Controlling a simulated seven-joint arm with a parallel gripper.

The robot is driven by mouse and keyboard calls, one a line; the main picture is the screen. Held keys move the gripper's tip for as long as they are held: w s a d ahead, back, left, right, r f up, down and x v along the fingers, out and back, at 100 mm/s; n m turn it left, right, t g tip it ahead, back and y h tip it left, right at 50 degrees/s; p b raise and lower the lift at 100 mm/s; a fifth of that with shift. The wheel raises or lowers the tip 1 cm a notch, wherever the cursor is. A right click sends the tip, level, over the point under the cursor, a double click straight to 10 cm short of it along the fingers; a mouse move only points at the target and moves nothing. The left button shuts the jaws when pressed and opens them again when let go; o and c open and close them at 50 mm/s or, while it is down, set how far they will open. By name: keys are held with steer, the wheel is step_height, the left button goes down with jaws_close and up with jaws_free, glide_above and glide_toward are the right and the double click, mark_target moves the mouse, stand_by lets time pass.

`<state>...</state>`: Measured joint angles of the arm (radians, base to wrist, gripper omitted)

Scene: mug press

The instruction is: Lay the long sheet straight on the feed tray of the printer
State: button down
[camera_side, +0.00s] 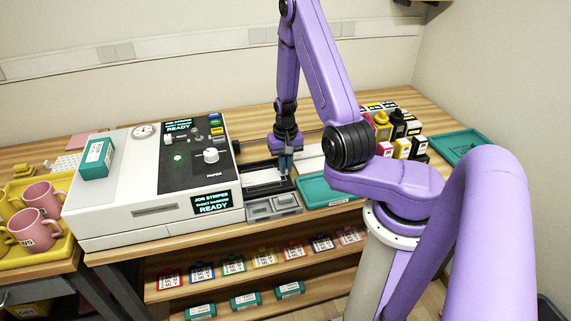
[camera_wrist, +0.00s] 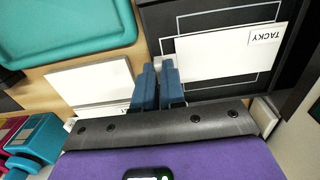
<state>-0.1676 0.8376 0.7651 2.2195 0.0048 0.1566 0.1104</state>
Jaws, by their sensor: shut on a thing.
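The printer (camera_side: 110,208) is a white box with a dark top panel at the left in the side view; its screen reads job stripes, tray narrow, ready. Beside it is the black feed tray (camera_side: 262,172), marked with pale outlines in the wrist view (camera_wrist: 213,12). A long white sheet (camera_wrist: 225,52) labelled TACKY lies over that tray, close to parallel with the outlines and reaching past one of them. My gripper (camera_side: 286,172), with blue fingers in the wrist view (camera_wrist: 158,66), is shut at the sheet's near end. The fingers hide the gripped edge; contact between sheet and tray is unclear.
More white sheets (camera_wrist: 88,85) lie beside the tray. A teal tray (camera_side: 325,191) stands to the right, with ink bottles (camera_side: 402,149) behind it. A grey box (camera_side: 272,207) stands in front of the feed tray. Pink mugs (camera_side: 42,197) sit in a yellow tray at far left.

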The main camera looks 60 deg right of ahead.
steer(key=shift+f, duration=0.1)
steer(key=c, duration=1.2)
jaws_free()
step_height(320, 180, up, 11)
steer(key=a+r+n, duration=0.4)
steer(key=a+n, duration=0.1)
steer(key=a, duration=0.3)
steer(key=a+r+n, duration=0.3)
steer(key=a+n, duration=0.3)
steer(key=a, duration=0.2)
steer(key=s+a+r+n, duration=0.1)
steer(key=s+n, duration=0.2)
steer(key=s, duration=0.3)
steer(key=s+a+r+n, duration=0.1)
steer(key=s+a+n, duration=0.1)
steer(key=s+n, duration=0.2)
steer(key=s+a+r+n, duration=0.2)
steer(key=s+n, duration=0.1)
steer(key=s, duration=0.6)
steer(key=shift+s+r+n, duration=0.1)
steer(key=shift+s+n, duration=0.2)
